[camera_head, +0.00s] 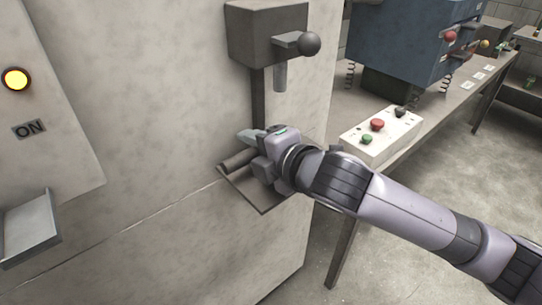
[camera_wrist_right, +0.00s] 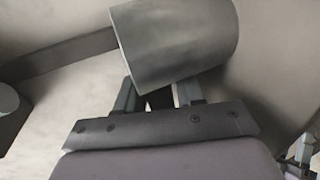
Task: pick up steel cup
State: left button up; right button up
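The steel cup (camera_wrist_right: 175,42) is a plain grey cylinder that fills the upper middle of the right wrist view. It lies across the view just in front of my right gripper and hides its fingertips. My right gripper (camera_head: 246,148) is over a small dark plate (camera_head: 262,203) on the machine's front. In the wrist view its two fingers stand apart with a gap between them, and I see nothing held in that gap. In the head view the gripper mostly hides the cup. My left gripper is not in view.
A dark dispenser head (camera_head: 268,35) with a ball-ended lever (camera_head: 309,44) and a nozzle (camera_head: 280,77) overhangs the gripper. A white button box (camera_head: 381,135) stands on a bench to the right. A grey tray (camera_head: 30,226) sticks out at the left, under a lit yellow lamp (camera_head: 15,79).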

jog(key=shift+w, duration=0.1)
grip_shut()
jog(key=shift+r, duration=0.15)
